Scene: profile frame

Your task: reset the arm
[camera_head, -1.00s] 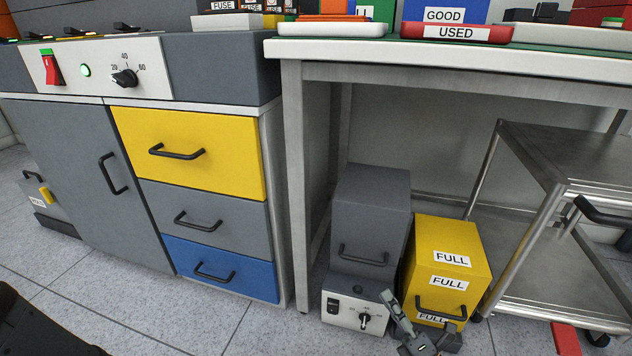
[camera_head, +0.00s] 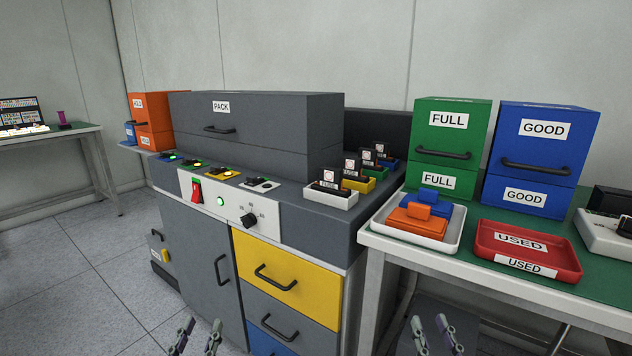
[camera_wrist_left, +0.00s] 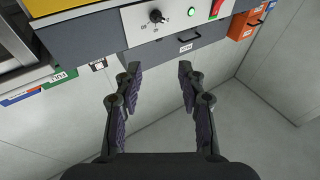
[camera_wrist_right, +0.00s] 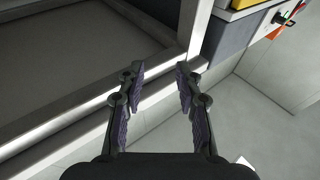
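My left gripper (camera_head: 197,335) shows at the bottom of the head view, in front of the grey cabinet. In the left wrist view its two fingers (camera_wrist_left: 158,85) stand apart with nothing between them. My right gripper (camera_head: 433,335) shows at the bottom right of the head view, in front of the table's lower side. In the right wrist view its fingers (camera_wrist_right: 159,85) are also apart and empty. Neither gripper appears to touch anything. The arms behind the grippers are out of the head view.
The grey cabinet (camera_head: 190,250) has a yellow drawer (camera_head: 300,285), a red switch (camera_head: 196,191) and a dial (camera_head: 249,220). On the table at right are a white tray (camera_head: 385,228) with orange and blue pieces, a red USED tray (camera_head: 555,268), and green (camera_head: 450,150) and blue (camera_head: 545,165) boxes.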

